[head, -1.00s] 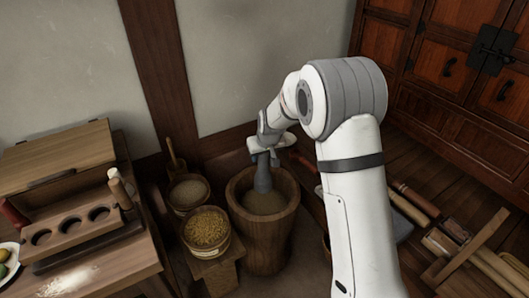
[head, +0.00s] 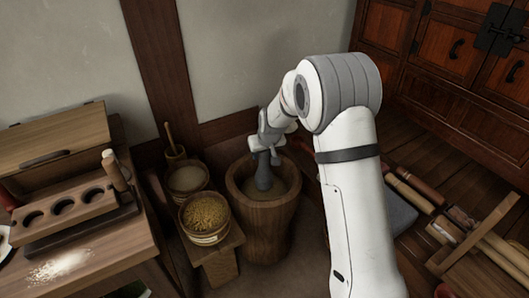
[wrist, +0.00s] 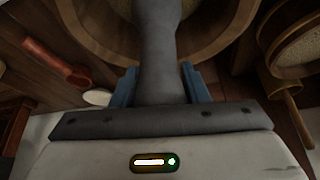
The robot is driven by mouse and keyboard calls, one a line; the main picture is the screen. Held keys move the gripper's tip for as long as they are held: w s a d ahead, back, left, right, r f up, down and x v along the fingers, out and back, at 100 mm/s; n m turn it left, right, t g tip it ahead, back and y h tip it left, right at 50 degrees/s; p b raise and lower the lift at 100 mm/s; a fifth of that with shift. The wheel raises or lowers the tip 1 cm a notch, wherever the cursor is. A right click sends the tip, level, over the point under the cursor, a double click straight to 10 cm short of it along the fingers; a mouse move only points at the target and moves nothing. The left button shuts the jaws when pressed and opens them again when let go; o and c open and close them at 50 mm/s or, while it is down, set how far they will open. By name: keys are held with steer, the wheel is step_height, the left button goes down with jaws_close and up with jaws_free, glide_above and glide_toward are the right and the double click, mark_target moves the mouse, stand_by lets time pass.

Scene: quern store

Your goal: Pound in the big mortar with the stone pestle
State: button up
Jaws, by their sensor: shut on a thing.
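The big wooden mortar (head: 262,225) stands on the floor with pale meal inside; part of its rim (wrist: 235,35) shows in the wrist view. My gripper (head: 265,145) is above the mortar, shut on the grey stone pestle (head: 264,175). In the wrist view the pestle (wrist: 158,60) stands between the blue fingers of my gripper (wrist: 160,85). The pestle is close to upright, its wide lower end inside the mortar at the meal. Whether it presses on the meal I cannot tell.
A bowl of yellow grain (head: 207,215) on a small wooden stand (head: 222,245) and another tub (head: 188,180) are left of the mortar. A table (head: 110,255) with a holed wooden block is far left. Wooden tools (head: 480,255) lie at right. The wall is close behind.

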mark_target(263, 166)
step_height(263, 166, down, 6)
steer(key=b, duration=0.4)
steer(key=shift+f, duration=0.25)
steer(key=shift+f+b, duration=0.3)
steer(key=shift+b, duration=0.1)
step_height(263, 166, up, 8)
steer(key=p, duration=0.5)
steer(key=shift+r, duration=0.2)
steer(key=shift+f, duration=0.2)
step_height(263, 166, down, 7)
steer(key=b, duration=0.5)
steer(key=shift+f, duration=0.25)
